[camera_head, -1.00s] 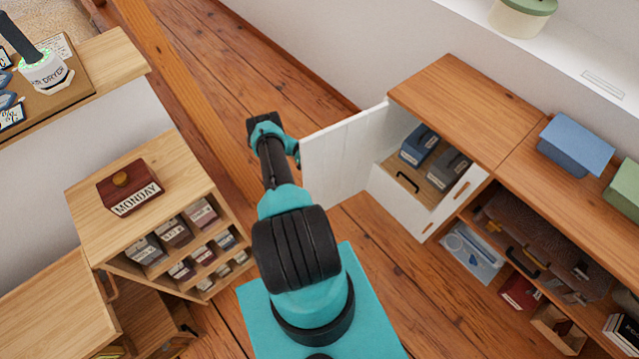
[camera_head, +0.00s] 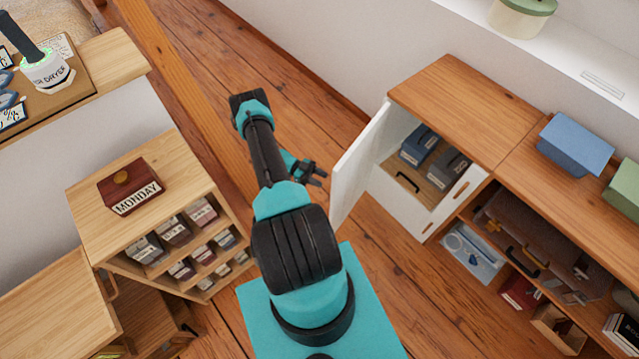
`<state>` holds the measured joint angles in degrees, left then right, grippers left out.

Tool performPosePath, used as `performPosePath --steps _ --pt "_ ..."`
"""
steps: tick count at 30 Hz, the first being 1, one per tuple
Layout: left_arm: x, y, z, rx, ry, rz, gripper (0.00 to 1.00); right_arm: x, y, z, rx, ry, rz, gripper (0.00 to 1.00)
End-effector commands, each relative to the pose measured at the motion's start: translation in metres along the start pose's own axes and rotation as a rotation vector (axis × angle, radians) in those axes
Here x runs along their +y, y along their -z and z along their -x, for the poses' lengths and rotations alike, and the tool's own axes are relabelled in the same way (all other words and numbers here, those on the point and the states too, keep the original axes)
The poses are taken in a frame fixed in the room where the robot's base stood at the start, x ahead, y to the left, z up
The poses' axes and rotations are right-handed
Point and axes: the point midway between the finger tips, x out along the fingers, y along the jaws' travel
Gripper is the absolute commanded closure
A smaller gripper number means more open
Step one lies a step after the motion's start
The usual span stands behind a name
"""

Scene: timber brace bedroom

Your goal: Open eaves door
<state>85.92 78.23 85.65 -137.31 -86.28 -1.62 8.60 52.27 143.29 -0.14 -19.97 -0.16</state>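The white eaves door (camera_head: 358,165) stands swung well out from the low wooden cabinet (camera_head: 465,110), hinged at the cabinet's left front corner. The opening behind it is clear to see. My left gripper (camera_head: 320,172) is dark and small in the view, just left of the door's free edge, on its outer side. Its two fingers look apart, with nothing between them. I cannot tell whether a fingertip touches the door. My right gripper is not in view.
Inside the opening are grey-blue boxes (camera_head: 419,146) and a white-fronted drawer (camera_head: 413,205). Open shelves with a brown case (camera_head: 530,232) adjoin on the right. Bare plank floor (camera_head: 375,265) lies in front of the cabinet.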

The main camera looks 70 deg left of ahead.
Motion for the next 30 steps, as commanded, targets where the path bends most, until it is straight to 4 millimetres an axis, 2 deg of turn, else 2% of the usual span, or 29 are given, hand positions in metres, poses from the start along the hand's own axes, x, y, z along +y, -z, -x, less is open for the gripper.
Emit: performPosePath --steps 6,16,20,25,28,30 --pt "0.019 0.002 -0.011 0.000 0.001 0.000 0.61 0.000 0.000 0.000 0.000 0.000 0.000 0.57" --pt "0.022 0.002 -0.012 -0.001 0.000 -0.001 0.61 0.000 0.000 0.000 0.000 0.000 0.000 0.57" --pt "0.019 0.002 -0.013 -0.003 0.005 -0.005 0.73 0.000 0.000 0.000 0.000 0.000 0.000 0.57" --pt "-0.009 0.008 -0.017 -0.024 0.061 -0.048 0.89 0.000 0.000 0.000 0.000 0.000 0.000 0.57" --pt "-0.038 0.014 -0.021 -0.048 0.124 -0.093 0.99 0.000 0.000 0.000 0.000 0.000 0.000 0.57" --pt "-0.062 0.020 -0.025 -0.068 0.179 -0.132 1.00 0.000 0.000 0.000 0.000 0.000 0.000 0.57"
